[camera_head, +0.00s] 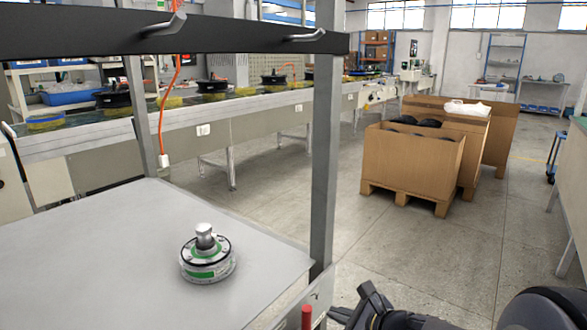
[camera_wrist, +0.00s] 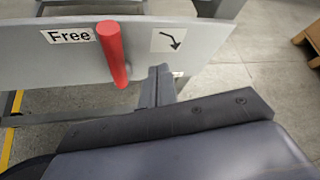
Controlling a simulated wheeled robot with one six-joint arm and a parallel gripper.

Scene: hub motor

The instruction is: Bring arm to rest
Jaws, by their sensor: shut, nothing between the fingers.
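My gripper (camera_head: 366,297) is at the bottom edge of the head view, dark and partly cut off, just right of the workbench corner. In the wrist view my gripper (camera_wrist: 160,76) points at the bench's grey front panel; its fingers are together with nothing between them. A red lever (camera_wrist: 113,53) sticks out of that panel, left of the fingers and apart from them as far as I can tell. The lever's top also shows in the head view (camera_head: 306,316). A round hub motor (camera_head: 207,262) with a green band stands upright on the grey workbench (camera_head: 110,245).
The panel carries a "Free" label (camera_wrist: 70,35) and an arrow sign (camera_wrist: 168,40). A grey post (camera_head: 324,160) and a dark overhead beam (camera_head: 150,35) frame the bench. Cardboard crates (camera_head: 412,165) stand behind on open floor. A conveyor line (camera_head: 240,105) runs along the back.

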